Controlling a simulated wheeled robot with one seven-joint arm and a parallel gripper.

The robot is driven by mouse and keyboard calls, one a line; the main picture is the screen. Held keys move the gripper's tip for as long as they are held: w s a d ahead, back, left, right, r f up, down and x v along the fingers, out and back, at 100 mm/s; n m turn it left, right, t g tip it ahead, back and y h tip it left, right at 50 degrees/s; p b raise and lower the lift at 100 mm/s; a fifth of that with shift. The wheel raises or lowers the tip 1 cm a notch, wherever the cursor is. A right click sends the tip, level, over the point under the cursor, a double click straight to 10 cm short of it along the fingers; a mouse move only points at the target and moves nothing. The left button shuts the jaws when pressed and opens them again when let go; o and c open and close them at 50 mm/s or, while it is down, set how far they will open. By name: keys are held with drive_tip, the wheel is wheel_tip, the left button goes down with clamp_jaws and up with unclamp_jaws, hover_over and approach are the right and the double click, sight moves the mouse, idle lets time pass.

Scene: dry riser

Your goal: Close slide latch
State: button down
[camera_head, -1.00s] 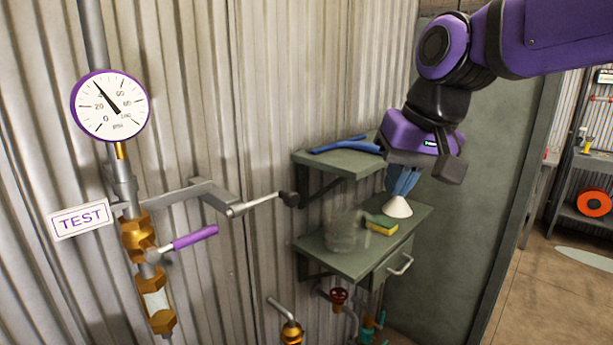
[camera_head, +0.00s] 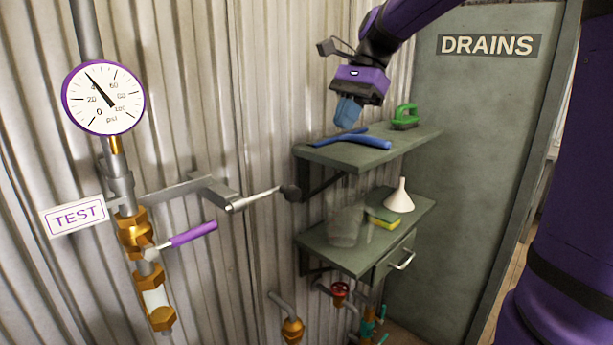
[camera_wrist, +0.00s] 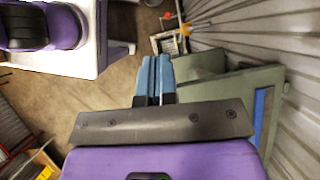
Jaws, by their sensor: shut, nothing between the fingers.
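I cannot make out a slide latch in either view. My gripper (camera_head: 348,112) has blue fingers, which are shut with nothing between them. In the head view it points down and appears over the upper wall shelf (camera_head: 415,139), near a blue two-handled tool (camera_head: 362,140). I cannot tell how high it is above the shelf. In the wrist view the blue fingers (camera_wrist: 154,70) are side by side, with floor beyond their tips. A grey-green door or panel marked DRAINS (camera_head: 462,130) stands right of the shelves, and no latch shows on its visible face.
A green-handled brush (camera_head: 405,117) is on the upper shelf. The lower shelf (camera_head: 345,256) holds a white funnel (camera_head: 399,197), a sponge (camera_head: 383,217) and a clear container (camera_head: 346,227). A gauge (camera_head: 103,98) and a pipe with a purple lever (camera_head: 193,234) are at left.

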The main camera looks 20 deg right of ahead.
drive_tip(key=w, duration=0.1)
approach(299, 191)
wheel_tip(299, 191, down, 6)
drive_tip(key=a, duration=0.2)
drive_tip(key=shift+a+f+m, duration=0.2)
drive_tip(key=shift+a+m, duration=0.2)
drive_tip(key=s+a, duration=0.1)
drive_tip(key=a, duration=0.3)
drive_tip(key=s+a, duration=0.1)
drive_tip(key=a, duration=0.1)
drive_tip(key=shift+s+a, duration=0.15)
drive_tip(key=shift+s, duration=0.2)
